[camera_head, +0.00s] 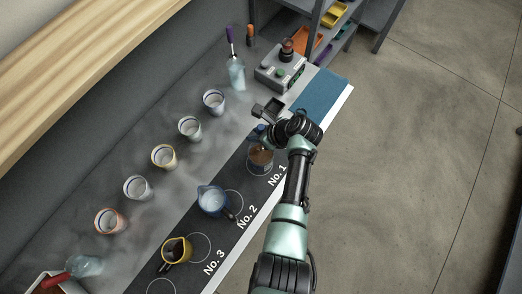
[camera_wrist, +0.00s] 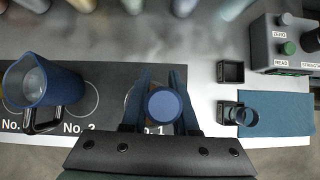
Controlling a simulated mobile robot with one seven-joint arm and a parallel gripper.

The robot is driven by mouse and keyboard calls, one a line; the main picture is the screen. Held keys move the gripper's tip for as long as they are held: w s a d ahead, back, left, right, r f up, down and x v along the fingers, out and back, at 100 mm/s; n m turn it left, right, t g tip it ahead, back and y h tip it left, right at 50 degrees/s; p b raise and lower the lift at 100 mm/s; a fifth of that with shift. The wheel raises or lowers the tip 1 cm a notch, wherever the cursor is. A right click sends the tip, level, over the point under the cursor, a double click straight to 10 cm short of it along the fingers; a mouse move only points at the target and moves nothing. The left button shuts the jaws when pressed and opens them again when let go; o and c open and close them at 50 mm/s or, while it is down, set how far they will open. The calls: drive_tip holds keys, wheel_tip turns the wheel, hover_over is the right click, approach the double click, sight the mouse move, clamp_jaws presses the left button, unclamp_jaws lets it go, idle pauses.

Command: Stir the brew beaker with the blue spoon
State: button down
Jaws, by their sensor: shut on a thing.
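My gripper (camera_wrist: 160,108) is shut on the blue spoon. In the wrist view the round blue end of the spoon (camera_wrist: 163,104) sits between my fingers, seen from above. In the head view my gripper is above the beaker of brown liquid (camera_head: 261,158) at the No. 1 spot, and a bit of blue shows just over the beaker. The spoon's lower end is hard to make out, so I cannot tell whether it is in the liquid. In the wrist view the spoon and gripper hide most of the beaker.
A blue pitcher (camera_head: 211,202) and a yellow pitcher (camera_head: 176,251) stand near No. 2 and No. 3. Several cups line the back. A meter box (camera_head: 281,68) and a blue mat (camera_head: 322,92) lie at the far end. A glass with a purple-handled tool (camera_head: 236,75) stands behind.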

wheel_tip(320, 180, up, 8)
drive_tip(key=s+p, duration=0.1)
drive_tip(key=p, duration=0.7)
drive_tip(key=shift+s+p, duration=0.35)
drive_tip(key=shift+p, duration=0.05)
idle(0.8)
drive_tip(key=shift+r, duration=0.1)
